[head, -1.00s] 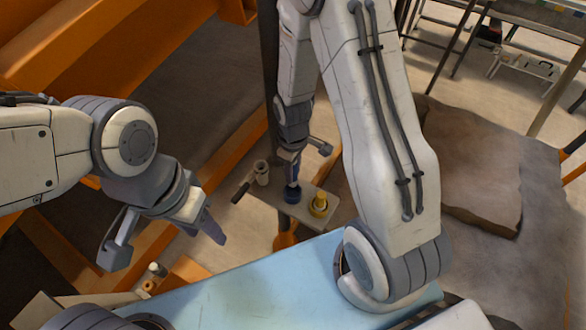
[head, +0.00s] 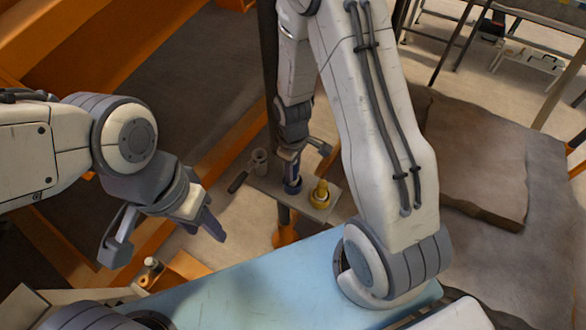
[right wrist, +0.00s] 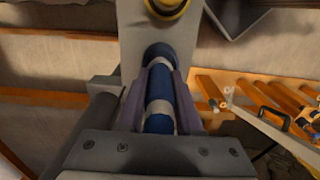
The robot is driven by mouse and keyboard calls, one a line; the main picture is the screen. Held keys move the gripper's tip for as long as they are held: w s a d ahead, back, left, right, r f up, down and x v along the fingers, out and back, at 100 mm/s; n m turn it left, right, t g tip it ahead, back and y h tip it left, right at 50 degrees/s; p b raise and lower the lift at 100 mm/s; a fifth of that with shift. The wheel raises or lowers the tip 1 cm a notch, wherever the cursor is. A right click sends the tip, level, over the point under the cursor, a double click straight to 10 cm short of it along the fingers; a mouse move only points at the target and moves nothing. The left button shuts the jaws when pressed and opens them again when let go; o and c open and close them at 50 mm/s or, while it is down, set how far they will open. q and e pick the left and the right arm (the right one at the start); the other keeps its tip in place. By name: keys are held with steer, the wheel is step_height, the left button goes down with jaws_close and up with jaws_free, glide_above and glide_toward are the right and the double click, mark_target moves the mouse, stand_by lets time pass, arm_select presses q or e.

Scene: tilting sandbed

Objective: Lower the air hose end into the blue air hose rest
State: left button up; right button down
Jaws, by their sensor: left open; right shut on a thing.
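My right gripper (head: 292,174) is shut on the air hose end, just above a small grey shelf. In the right wrist view the air hose end (right wrist: 160,90) is a blue cylinder with pale bands, held between the two fingers (right wrist: 160,98). The blue air hose rest (head: 292,188) is a dark blue ring on the shelf, directly under this gripper; it also shows in the wrist view (right wrist: 158,52). The hose end lines up with the ring; how deep it sits is hidden. My left gripper (head: 165,240) is open and empty, well to the left.
The grey shelf (head: 268,182) also carries a yellow holder with a yellow piece (head: 320,195) right of the blue rest. A pale cup (head: 260,161) and a dark handle (head: 238,182) are at its left. A light blue surface (head: 270,280) lies in front.

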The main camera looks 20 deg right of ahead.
steer(key=c, duration=0.5)
jaws_free()
steer(key=shift+r, duration=0.55)
step_height(320, 180, up, 9)
steer(key=shift+r+b, duration=0.2)
steer(key=shift+b, duration=0.55)
